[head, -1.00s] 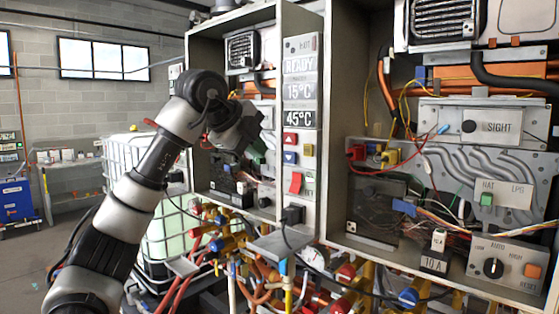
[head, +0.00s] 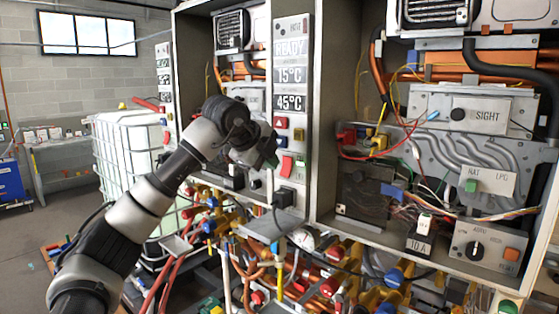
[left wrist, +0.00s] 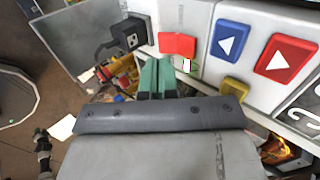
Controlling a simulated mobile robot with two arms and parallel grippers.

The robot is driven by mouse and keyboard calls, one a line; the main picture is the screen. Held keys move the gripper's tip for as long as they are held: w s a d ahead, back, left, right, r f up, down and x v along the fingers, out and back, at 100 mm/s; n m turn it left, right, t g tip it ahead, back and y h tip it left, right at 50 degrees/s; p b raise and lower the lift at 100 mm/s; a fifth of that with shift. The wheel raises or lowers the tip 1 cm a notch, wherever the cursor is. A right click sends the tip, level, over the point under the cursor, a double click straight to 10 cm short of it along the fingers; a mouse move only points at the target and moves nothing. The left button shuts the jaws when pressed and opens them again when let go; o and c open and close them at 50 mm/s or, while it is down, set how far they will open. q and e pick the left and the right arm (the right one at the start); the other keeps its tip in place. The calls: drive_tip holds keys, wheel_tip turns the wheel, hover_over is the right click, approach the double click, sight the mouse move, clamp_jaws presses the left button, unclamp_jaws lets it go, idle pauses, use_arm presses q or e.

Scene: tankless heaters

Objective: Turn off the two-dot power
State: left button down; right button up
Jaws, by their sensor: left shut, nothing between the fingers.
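A panel with a READY display (head: 291,48) carries a red rocker switch (head: 286,166), which also shows in the left wrist view (left wrist: 177,43). Below the rocker, a black plug-like block (head: 284,197) sits on the panel. In the left wrist view this block (left wrist: 132,33) shows small pale marks that I cannot read surely as two dots. My left gripper (head: 274,159) is shut and empty, just left of the rocker. Its green fingertips (left wrist: 157,62) point at the panel near the rocker; contact is unclear. My right gripper is not in view.
A blue arrow button (left wrist: 229,42), a red arrow button (left wrist: 287,58) and a yellow button (left wrist: 231,90) are close to the rocker. Pipes and valves (head: 330,285) crowd below. An open cabinet with wiring and a SIGHT box (head: 487,117) stands right.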

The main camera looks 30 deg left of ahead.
sight(285, 171)
use_arm(q)
drive_tip(key=x, duration=0.1)
drive_tip(key=p+x, duration=0.1)
drive_tip(key=x, duration=0.1)
drive_tip(key=shift+w+r+p, duration=0.15)
drive_tip(key=shift+w+p, duration=0.2)
drive_tip(key=shift+w, duration=0.05)
drive_tip(key=shift+w+f, duration=0.25)
drive_tip(key=shift+w, duration=0.05)
drive_tip(key=shift+w+d+f+t+b, duration=0.1)
drive_tip(key=shift+f+t+b, duration=0.25)
drive_tip(key=shift+b, duration=0.6)
drive_tip(key=shift+r, duration=0.1)
drive_tip(key=f+t+b, duration=0.1)
drive_tip(key=t+b, duration=0.2)
drive_tip(key=b, duration=0.5)
drive_tip(key=shift+f+b, duration=0.15)
drive_tip(key=shift+b, duration=0.25)
drive_tip(key=shift+r+p, duration=0.3)
drive_tip(key=shift+r, duration=0.15)
